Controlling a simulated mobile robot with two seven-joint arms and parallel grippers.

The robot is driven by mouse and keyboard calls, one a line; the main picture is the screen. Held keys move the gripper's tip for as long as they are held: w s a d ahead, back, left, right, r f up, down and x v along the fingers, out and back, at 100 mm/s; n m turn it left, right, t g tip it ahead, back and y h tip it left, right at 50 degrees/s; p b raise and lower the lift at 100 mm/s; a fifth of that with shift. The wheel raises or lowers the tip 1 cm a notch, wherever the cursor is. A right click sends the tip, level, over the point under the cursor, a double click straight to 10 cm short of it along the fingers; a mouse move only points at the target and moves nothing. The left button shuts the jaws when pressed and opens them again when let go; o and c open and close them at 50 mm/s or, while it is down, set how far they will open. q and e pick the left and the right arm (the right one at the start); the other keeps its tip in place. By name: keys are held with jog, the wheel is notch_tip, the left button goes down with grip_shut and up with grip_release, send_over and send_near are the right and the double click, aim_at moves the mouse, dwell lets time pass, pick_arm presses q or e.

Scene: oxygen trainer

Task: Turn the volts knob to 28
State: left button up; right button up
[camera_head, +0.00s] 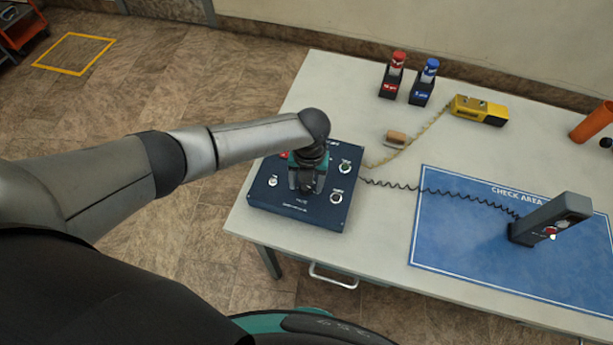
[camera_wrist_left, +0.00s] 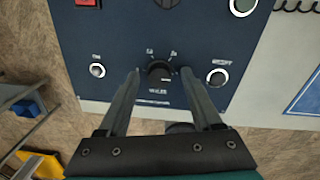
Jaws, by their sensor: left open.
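The dark blue control box (camera_head: 262,197) stands at the left end of the table. In the head view my left gripper (camera_head: 305,187) is over the box and hides its middle. In the left wrist view the black volts knob (camera_wrist_left: 159,71) sits low on the box's face, with small white scale marks above it and a label below. My left gripper (camera_wrist_left: 160,72) is open, one finger on each side of the knob. I cannot tell whether the fingers touch it. The knob's exact setting is too small to read. My right gripper is not in view.
Round controls (camera_wrist_left: 97,70) and (camera_wrist_left: 217,77) flank the knob. A coiled cord runs from the box to a black handheld unit (camera_head: 548,218) on the blue check-area mat (camera_head: 450,255). Red and blue bottles (camera_head: 393,75) and a yellow device (camera_head: 478,110) stand behind.

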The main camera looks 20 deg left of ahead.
aim_at(309, 186)
pick_arm(q)
notch_tip(309, 186, up, 15)
jog(key=p, duration=0.1)
jog(key=shift+d+p, duration=0.3)
jog(key=shift+p, duration=0.05)
jog(key=shift+w+r, duration=0.1)
